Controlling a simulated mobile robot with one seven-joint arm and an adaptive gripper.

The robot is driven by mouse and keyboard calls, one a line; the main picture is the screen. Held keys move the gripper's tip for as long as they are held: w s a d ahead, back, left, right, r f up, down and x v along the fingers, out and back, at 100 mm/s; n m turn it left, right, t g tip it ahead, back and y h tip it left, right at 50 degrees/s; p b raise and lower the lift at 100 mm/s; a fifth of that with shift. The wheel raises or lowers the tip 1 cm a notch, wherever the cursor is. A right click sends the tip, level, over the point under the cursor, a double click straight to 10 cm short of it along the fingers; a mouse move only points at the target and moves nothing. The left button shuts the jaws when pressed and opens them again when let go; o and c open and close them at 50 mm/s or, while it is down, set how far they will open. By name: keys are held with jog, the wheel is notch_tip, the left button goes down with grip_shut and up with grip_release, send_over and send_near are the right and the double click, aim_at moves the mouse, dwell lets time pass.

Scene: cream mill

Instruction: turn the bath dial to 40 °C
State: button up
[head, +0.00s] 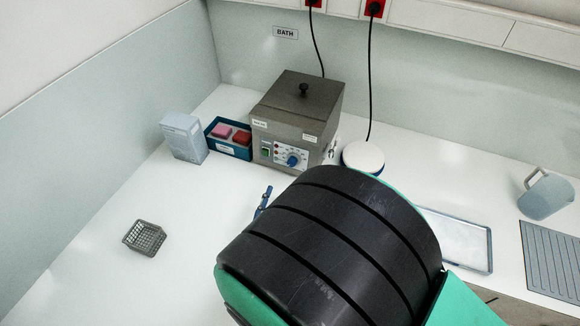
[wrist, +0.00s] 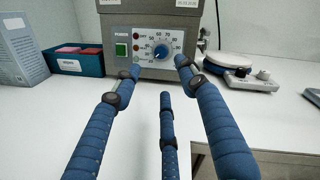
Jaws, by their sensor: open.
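The grey bath (head: 298,103) stands against the back wall with a lid and black knob on top. Its blue dial (head: 291,160) is on the front panel, right of a green power switch (wrist: 121,50). In the wrist view the dial (wrist: 161,53) sits inside a printed number scale; its pale mark seems to point down-left, but the exact value is too small to read. My gripper (wrist: 160,76) is open and empty, its blue fingers spread in front of and below the dial, apart from it. In the head view my dark arm hides most of the gripper; one blue finger shows.
A blue tray (wrist: 76,66) with pink and red blocks and a grey-blue box (head: 183,138) stand left of the bath. A round white-topped device (head: 363,158) stands right. A wire basket (head: 144,238) lies front left. The counter before the bath is clear.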

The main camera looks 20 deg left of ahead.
aim_at(291, 164)
jog(key=w+b, duration=0.1)
jog(key=w, duration=0.3)
jog(key=w+a, duration=0.1)
jog(key=w, duration=0.3)
jog(key=w+b, duration=0.1)
jog(key=w, duration=0.3)
jog(key=shift+w+a+b, duration=0.2)
jog(key=shift+a+b, duration=0.1)
jog(key=shift+a, duration=0.1)
grip_shut()
